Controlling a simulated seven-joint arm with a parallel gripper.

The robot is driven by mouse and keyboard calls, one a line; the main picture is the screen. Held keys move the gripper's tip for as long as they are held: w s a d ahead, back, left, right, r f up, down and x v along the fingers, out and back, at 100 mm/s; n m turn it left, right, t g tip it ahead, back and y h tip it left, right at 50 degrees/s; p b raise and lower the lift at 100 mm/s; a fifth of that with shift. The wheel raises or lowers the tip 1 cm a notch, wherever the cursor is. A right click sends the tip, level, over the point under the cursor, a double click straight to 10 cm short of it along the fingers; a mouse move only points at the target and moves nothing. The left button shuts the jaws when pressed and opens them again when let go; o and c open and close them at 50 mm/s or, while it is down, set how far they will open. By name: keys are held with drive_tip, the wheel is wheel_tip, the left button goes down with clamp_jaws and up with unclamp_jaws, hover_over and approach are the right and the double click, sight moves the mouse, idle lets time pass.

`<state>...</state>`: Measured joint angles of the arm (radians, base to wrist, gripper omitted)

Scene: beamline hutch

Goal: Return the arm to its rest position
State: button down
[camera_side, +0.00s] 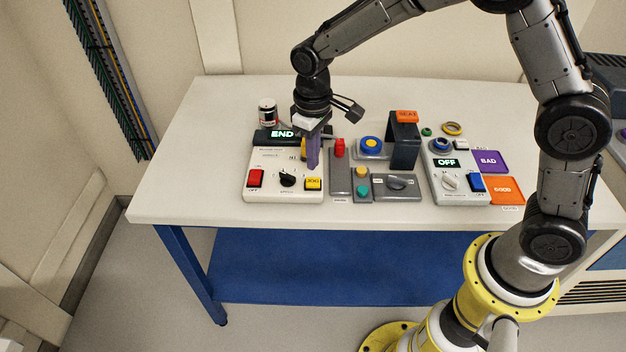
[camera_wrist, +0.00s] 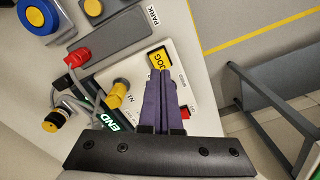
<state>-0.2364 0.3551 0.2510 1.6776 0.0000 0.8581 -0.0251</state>
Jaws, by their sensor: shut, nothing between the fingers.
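My gripper (camera_side: 313,158) is shut and empty, its purple fingers pointing down over the white control box (camera_side: 258,191) at the left of the table. The box has a lit green END display (camera_side: 282,134), a red switch, a black knob and a yellow JOG button (camera_side: 313,184). In the wrist view the closed fingertips (camera_wrist: 158,76) appear just beside the yellow JOG button (camera_wrist: 159,58); I cannot tell whether they touch it. My arm reaches from its base at the right across the table.
BAD (camera_side: 489,160) and GOOD (camera_side: 506,189) trays lie beyond.

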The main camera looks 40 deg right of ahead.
drive_tip(key=shift+r, duration=1.15)
drive_tip(key=s+d+r+m+t, duration=0.1)
drive_tip(key=s+d+r+t, duration=0.15)
drive_tip(key=r, duration=0.45)
drive_tip(key=s+d+r+t, duration=0.1)
drive_tip(key=s+d+r, duration=0.3)
drive_tip(key=r, duration=0.4)
drive_tip(key=s+d+r+m+t, duration=0.1)
drive_tip(key=s+d+r+t, duration=0.15)
drive_tip(key=s, duration=0.75)
drive_tip(key=s+d+f+m, duration=0.1)
drive_tip(key=s+f, duration=0.3)
drive_tip(key=s, duration=0.5)
drive_tip(key=shift+f, duration=0.35)
